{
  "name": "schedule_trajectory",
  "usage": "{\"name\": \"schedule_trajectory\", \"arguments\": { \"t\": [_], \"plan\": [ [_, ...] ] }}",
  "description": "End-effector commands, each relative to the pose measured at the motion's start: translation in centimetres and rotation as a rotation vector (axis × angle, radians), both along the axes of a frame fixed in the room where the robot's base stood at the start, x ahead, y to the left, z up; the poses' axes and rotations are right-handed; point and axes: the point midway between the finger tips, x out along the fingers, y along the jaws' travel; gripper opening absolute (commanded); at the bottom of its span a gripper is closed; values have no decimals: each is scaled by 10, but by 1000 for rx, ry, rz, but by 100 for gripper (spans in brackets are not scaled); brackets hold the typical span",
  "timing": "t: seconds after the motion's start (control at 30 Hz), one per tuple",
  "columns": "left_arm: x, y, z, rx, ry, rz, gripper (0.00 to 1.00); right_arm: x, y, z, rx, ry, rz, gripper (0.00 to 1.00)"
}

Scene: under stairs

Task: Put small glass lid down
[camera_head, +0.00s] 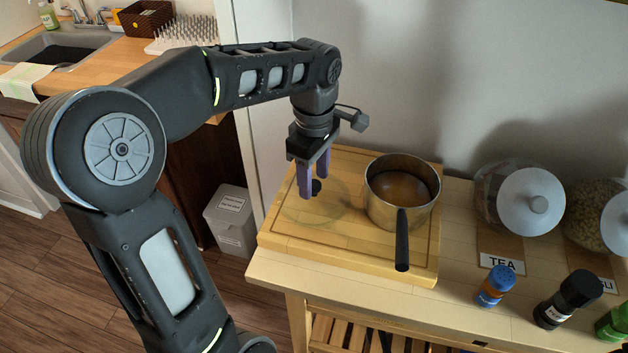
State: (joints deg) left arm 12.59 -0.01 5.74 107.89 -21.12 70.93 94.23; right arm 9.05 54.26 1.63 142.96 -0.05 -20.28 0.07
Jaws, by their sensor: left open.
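The small glass lid (325,208) lies on the wooden cutting board (345,258), to the left of the pot. It is clear and round with a dark knob (316,187). My left gripper (314,183) points down over the lid, with its purple fingers apart on either side of the knob. Whether a finger touches the knob is hard to tell. The metal pot (372,208) stands on the right part of the board, its dark handle toward the front. My right gripper is not in this view.
Jars with white lids (530,202) stand at the right, behind a blue-capped bottle (495,287) and a black-capped bottle (568,299). A wall (400,80) rises behind the board. A bin (232,218) stands on the floor at the left.

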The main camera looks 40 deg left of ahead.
Motion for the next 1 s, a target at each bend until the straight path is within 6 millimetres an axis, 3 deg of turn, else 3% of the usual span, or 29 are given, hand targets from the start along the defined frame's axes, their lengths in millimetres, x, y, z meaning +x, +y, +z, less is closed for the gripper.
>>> {"name": "schedule_trajectory", "arguments": {
  "t": [0.23,0.4,0.6,1.0],
  "plan": [
    [0,0,52,-1,-5,-1,49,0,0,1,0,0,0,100],
    [0,-1,92,-1,-1,-2,49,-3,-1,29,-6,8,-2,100],
    [0,0,106,0,0,-1,49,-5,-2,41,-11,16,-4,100],
    [0,0,105,0,0,-1,49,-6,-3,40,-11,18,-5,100]
  ]
}}
